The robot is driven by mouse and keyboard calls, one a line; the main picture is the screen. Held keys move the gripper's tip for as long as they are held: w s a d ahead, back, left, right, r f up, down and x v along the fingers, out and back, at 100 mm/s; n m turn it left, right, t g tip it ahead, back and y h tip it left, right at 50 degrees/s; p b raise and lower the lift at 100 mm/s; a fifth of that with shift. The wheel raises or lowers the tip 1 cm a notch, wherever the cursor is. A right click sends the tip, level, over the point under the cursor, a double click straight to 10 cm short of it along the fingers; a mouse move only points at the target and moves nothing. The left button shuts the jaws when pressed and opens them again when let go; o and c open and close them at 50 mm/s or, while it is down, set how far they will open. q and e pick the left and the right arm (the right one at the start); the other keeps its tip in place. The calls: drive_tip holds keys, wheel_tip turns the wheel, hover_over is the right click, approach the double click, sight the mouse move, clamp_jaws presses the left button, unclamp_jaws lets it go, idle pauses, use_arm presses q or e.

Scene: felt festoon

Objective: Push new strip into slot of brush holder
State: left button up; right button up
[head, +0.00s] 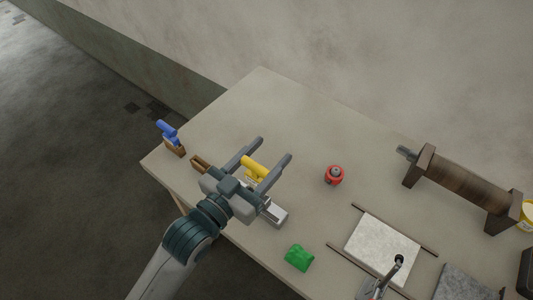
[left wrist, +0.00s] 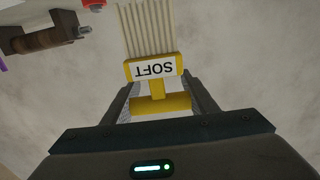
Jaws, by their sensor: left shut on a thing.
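My left gripper (head: 273,149) is shut on a yellow brush (head: 255,167). In the left wrist view the fingers sit either side of the yellow handle of the brush (left wrist: 158,88). Its label reads "SOFT", upside down, and pale ribbed bristles or strips extend away from the gripper. A small brown block (head: 200,162), perhaps a holder, lies just left of the gripper and is partly hidden by it. A blue-handled piece (head: 167,130) stands in a similar brown block at the table's left corner. I cannot tell which piece is the new strip, and no slot is clear.
A silver block (head: 274,214) is partly behind my gripper. A red round item (head: 334,177), a green lump (head: 299,258), a pale slab (head: 382,248) between dark rods, and a brown roller on supports (head: 462,188) stand rightward. The table's back middle is clear.

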use_arm(q)
drive_tip(key=shift+p, duration=0.4)
drive_tip(key=shift+f+b, duration=1.55)
drive_tip(key=shift+f, duration=1.05)
drive_tip(key=o, duration=1.1)
